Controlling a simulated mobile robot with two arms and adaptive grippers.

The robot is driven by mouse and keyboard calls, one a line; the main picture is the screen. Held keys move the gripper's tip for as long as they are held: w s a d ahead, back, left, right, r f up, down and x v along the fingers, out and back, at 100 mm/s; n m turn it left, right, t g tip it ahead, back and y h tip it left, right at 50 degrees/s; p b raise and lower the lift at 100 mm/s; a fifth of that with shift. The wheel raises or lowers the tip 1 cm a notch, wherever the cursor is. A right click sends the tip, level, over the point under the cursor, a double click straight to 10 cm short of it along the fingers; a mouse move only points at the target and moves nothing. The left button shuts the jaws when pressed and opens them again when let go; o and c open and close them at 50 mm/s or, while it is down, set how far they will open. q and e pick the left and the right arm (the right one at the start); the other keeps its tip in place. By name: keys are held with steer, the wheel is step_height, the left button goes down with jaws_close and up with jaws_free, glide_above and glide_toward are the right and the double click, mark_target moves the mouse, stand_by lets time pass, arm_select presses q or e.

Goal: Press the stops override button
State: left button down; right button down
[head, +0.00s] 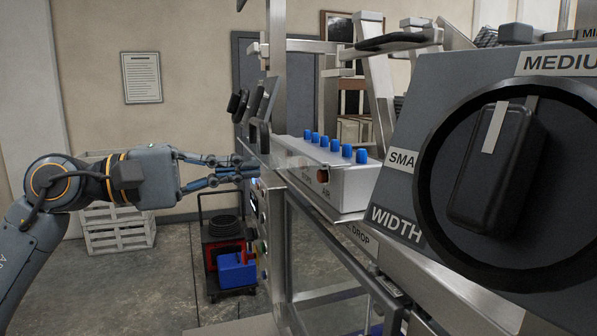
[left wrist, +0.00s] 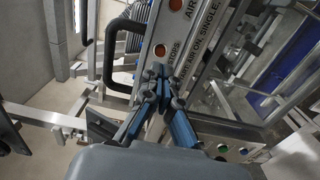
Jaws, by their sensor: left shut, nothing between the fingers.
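My left gripper (head: 250,169) reaches in from the left in the head view, with its fingers together and empty. Its fingertips are close to the left edge of the steel machine. In the left wrist view, the closed fingertips (left wrist: 160,74) lie just below a red-orange button (left wrist: 160,50) beside a label reading STOPS (left wrist: 174,51). The rest of that label is hidden, and I cannot tell whether the fingers touch the panel. A red button (head: 322,176) also shows in the head view, on the end of a steel box. My right gripper is not in view.
The steel box (head: 350,190) carries a row of blue knobs (head: 333,144). A large black width dial (head: 495,165) fills the right. Small panel buttons (head: 263,217) sit below the gripper. A cart (head: 228,265) and white crates (head: 120,228) stand behind on the floor.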

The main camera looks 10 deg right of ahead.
arm_select(q)
steer(key=s+a+b, duration=0.1)
steer(key=a+b, duration=0.1)
steer(key=a, duration=0.4)
steer(key=shift+s, duration=0.15)
stand_by(0.7)
